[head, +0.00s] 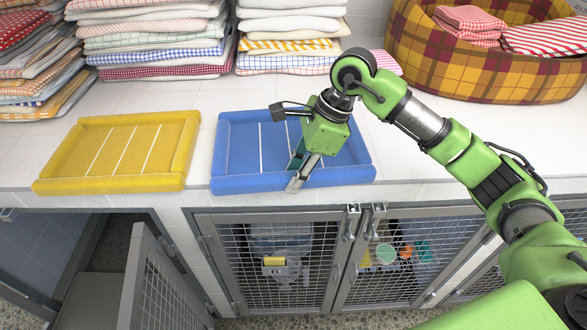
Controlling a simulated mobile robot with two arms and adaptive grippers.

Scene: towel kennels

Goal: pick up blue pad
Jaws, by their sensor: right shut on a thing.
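The blue pad (236,168) lies flat on the white tiled counter, with raised padded edges and pale stripes across its middle. My right gripper (296,183) reaches down over it from the right and is shut on the pad's front edge. The gripper and wrist hide part of the pad's middle and front right. My left gripper is not in view.
A yellow pad (122,150) lies left of the blue pad. Folded towel stacks (150,35) stand behind. A plaid basket (480,60) with towels sits back right. Mesh kennel doors (272,255) are below; the left one (160,280) stands open.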

